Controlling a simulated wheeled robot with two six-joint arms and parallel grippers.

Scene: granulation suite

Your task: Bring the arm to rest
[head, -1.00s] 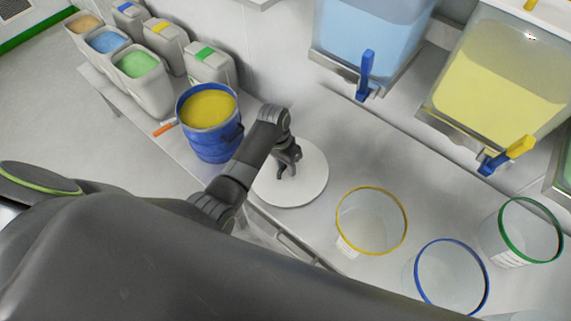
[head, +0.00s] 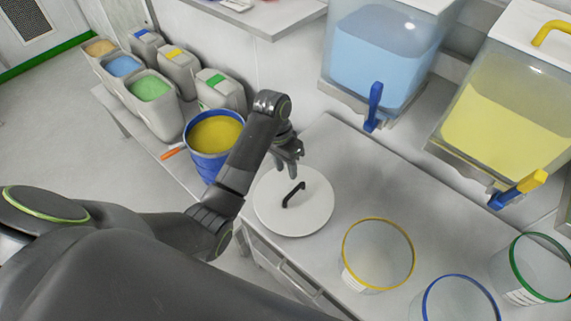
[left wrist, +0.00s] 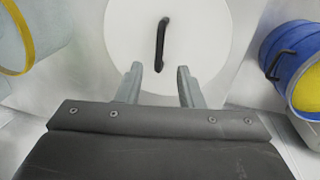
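My left gripper (head: 288,172) is above the far-left edge of a white round lid, open and empty. Its two fingers also show spread apart in the left wrist view (left wrist: 160,88). The white lid (head: 312,212) with a black bar handle (head: 293,194) lies flat on the grey bench; in the left wrist view the lid (left wrist: 205,30) and its handle (left wrist: 162,45) are beyond the fingertips, apart from them. My right gripper is in neither view.
A blue drum (head: 210,165) of yellow material stands left of my left arm. A yellow-rimmed container (head: 350,272), a blue-rimmed one (head: 425,302) and a green-rimmed one (head: 513,268) stand to the right. Dispensers with blue (head: 375,70) and yellow (head: 500,120) contents are behind. Canisters stand at the back left.

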